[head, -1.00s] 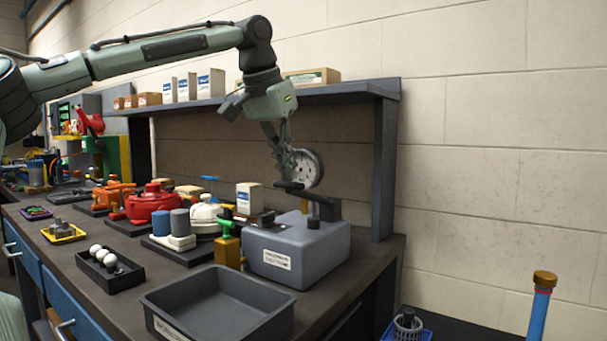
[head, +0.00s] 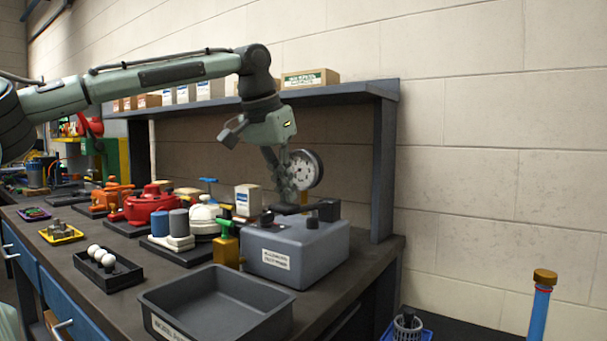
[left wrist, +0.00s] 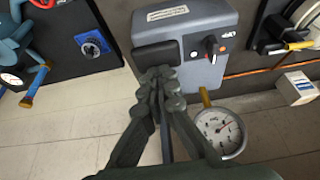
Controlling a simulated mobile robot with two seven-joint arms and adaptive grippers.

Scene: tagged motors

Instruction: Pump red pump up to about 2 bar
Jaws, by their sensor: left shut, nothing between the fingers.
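A grey pump box (head: 300,250) with a white label, a black lever (head: 292,208) and a round gauge (head: 311,169) stands at the bench's right end. My left gripper (head: 288,203) is shut and empty, pointing down at the lever's free end. The lever lies about level. In the left wrist view the shut fingertips (left wrist: 160,76) overlap the lever's black end pad (left wrist: 157,55); contact cannot be told. The gauge dial (left wrist: 220,132) faces the wrist camera, but its value is too small to read. A red round-bodied device (head: 150,204) stands further left. My right gripper is not in view.
An open grey tray (head: 217,321) is at the bench's front edge. A black tray (head: 120,279) with white balls is left of it. A yellow valve (head: 227,248) stands close beside the grey box. A shelf (head: 340,89) overhangs behind.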

